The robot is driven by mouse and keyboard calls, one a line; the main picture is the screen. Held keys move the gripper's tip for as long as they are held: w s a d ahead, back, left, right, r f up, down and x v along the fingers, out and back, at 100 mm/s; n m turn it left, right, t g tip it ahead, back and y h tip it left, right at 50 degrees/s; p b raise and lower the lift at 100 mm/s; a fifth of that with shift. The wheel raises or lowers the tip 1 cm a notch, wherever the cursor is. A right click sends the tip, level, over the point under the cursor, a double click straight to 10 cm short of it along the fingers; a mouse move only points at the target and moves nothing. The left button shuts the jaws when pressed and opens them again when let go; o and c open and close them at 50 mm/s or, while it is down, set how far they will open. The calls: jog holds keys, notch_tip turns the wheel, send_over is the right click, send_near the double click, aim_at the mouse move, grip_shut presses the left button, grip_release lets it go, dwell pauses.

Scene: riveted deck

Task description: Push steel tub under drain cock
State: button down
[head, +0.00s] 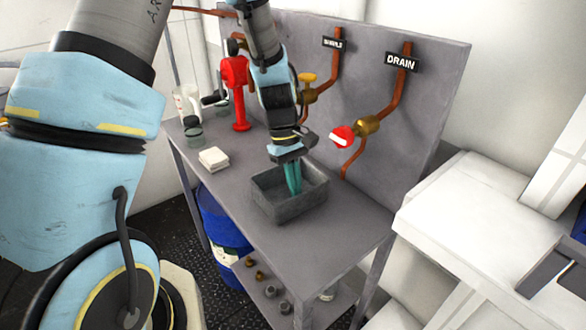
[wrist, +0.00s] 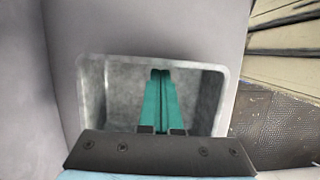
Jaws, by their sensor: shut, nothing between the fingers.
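The steel tub (head: 282,207) is a grey, open rectangular box standing on the grey bench. It also shows in the wrist view (wrist: 93,90), where its inside looks empty apart from my fingers. My gripper (head: 294,190) points down, with its teal fingers shut and reaching over or into the tub's opening. In the wrist view the shut fingers (wrist: 160,75) end near the tub's far wall; I cannot tell whether they touch it. The drain cock (head: 366,125) is a brass valve with a red and white handle on a copper pipe, under the DRAIN sign (head: 402,62). It is right of the tub and higher.
A second cock (head: 307,78) with a yellow handle is on the panel behind my gripper. A red hand pump (head: 238,95), a stack of white cloths (head: 213,159) and a jar (head: 193,130) stand on the bench's left part. The bench top (head: 345,228) right of the tub is clear.

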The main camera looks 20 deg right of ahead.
jog(key=shift+x, duration=0.75)
jog(key=s, duration=0.2)
jog(key=s+d, duration=0.1)
jog(key=s, duration=0.4)
jog(key=shift+s+d, duration=0.2)
jog(key=shift+d, duration=0.1)
jog(key=shift+w, duration=0.2)
